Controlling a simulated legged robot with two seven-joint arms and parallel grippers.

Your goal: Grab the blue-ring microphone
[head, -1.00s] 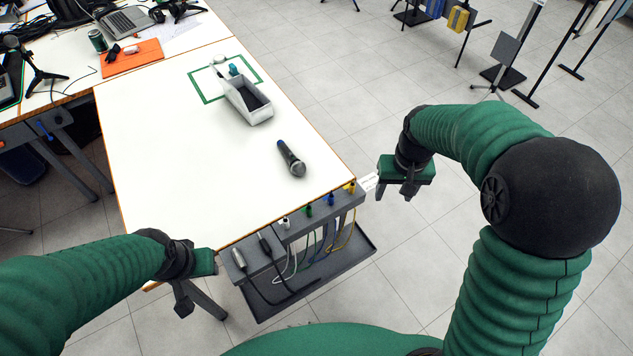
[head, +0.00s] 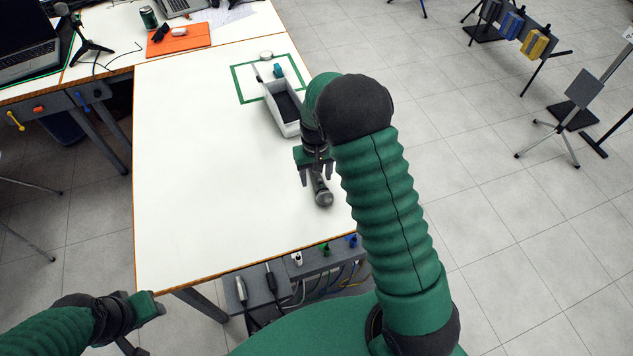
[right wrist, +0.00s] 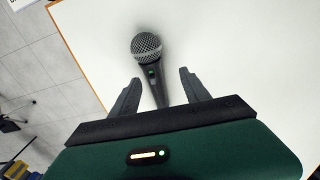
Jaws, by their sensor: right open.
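A dark microphone (head: 322,192) with a grey mesh head lies on the white table (head: 200,180), its head toward me. My right gripper (head: 316,177) is open just above its handle and hides part of it. In the right wrist view the microphone (right wrist: 148,55) lies between the lines of the two spread fingers of the right gripper (right wrist: 158,82), with a small green mark below its head. I cannot make out a blue ring. My left gripper (head: 143,325) is at the lower left, off the table and away from the microphone; its finger gap is unclear.
A grey-white bin (head: 284,118) stands at the far side, beyond the right gripper, near a green outlined square (head: 238,88). A rack with cables (head: 285,285) hangs at the table's near edge. The left and middle tabletop is clear.

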